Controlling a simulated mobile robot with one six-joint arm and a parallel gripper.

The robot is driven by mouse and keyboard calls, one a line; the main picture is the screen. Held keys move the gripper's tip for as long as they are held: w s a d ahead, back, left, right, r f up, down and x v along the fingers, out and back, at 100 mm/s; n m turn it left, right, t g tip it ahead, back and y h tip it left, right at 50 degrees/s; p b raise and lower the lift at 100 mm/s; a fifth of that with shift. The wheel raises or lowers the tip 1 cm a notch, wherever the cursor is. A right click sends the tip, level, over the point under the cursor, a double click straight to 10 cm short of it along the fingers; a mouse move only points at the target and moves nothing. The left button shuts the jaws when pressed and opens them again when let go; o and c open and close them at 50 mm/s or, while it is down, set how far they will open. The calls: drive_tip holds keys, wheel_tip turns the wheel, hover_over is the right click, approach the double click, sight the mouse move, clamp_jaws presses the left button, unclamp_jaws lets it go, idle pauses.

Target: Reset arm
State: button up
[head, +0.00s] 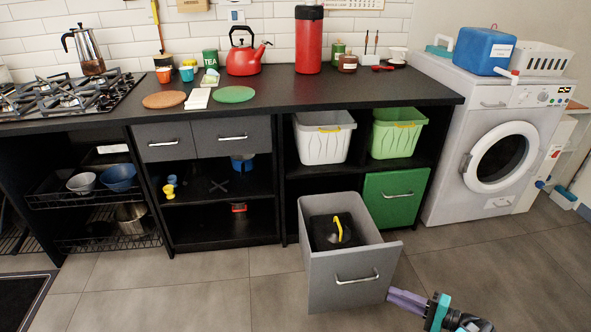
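My gripper (406,300) is low over the floor at the lower right, with purple fingers pointing left. Its tips are at the lower right edge of a grey pulled-out drawer (345,284); I cannot tell whether they touch it. The drawer's handle (357,277) is to the left of the tips, with a visible space between. The fingers look close together, but their gap is too small to judge. My arm runs off to the lower right.
The drawer juts out over the floor and holds a black object with a yellow handle (338,227). A closed green drawer (395,199) is to its right, and a washing machine (497,150) stands further right. The tiled floor (500,270) at right is clear.

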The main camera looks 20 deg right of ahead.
drive_tip(key=w+a+r+n+g+y+p, duration=0.25)
drive_tip(key=a+g+p, duration=0.2)
drive_tip(key=a, duration=0.55)
drive_tip(key=w+a+r+n+g+y+p, duration=0.1)
drive_tip(key=w+a+r+n+g+p, duration=0.3)
drive_tip(key=a, duration=0.7)
drive_tip(key=w+a+r+n+g+y+p, duration=0.1)
drive_tip(key=w+a+r+g+y+p, duration=0.15)
drive_tip(key=a+p, duration=0.55)
drive_tip(key=s+a+f+n+g+h+p, duration=0.1)
drive_tip(key=s+a+n+g+h+p, duration=0.6)
drive_tip(key=s+a, duration=0.75)
drive_tip(key=s+d+f+m+g+h+p, duration=0.1)
drive_tip(key=d+f+h+p, duration=0.2)
drive_tip(key=d+h, duration=0.4)
drive_tip(key=shift+s+d+f+h+p, duration=0.3)
drive_tip(key=shift+s+d+f, duration=0.1)
drive_tip(key=shift+d+f, duration=0.4)
